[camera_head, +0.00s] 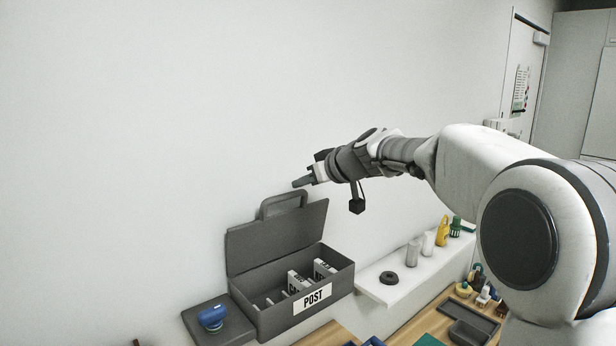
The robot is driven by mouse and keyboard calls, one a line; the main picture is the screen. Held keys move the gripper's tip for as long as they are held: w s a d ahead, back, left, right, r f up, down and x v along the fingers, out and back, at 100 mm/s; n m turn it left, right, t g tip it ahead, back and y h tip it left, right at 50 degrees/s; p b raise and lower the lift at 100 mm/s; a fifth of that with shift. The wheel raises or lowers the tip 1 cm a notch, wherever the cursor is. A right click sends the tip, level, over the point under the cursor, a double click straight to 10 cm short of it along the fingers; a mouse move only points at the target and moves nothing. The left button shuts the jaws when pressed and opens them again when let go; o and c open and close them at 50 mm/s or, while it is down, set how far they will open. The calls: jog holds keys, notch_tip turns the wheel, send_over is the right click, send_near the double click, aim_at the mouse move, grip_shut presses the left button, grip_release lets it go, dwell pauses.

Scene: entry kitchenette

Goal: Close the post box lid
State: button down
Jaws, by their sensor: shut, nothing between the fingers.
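The dark grey post box (285,316) stands against the white wall, with a white "POST" label on its front. Its lid (277,237) stands open, tilted up and back toward the wall, with a loop handle (283,203) on its upper edge. White cards or dividers (298,282) show inside the box. My gripper (299,183) is shut and empty. In the picture it is just above and to the right of the lid handle, apart from it. My arm reaches in from the right.
A blue object (212,317) sits on a grey shelf (238,333) left of the box. A white ledge (372,291) to the right holds a black ring (389,278), white cylinders (412,252) and a yellow bottle (442,231). A dark tray (471,325) lies lower right.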

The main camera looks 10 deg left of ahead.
jog(key=shift+p+x, duration=0.9)
jog(key=shift+x, duration=2.25)
jog(key=shift+f+b, duration=0.1)
jog(key=shift+b, duration=0.3)
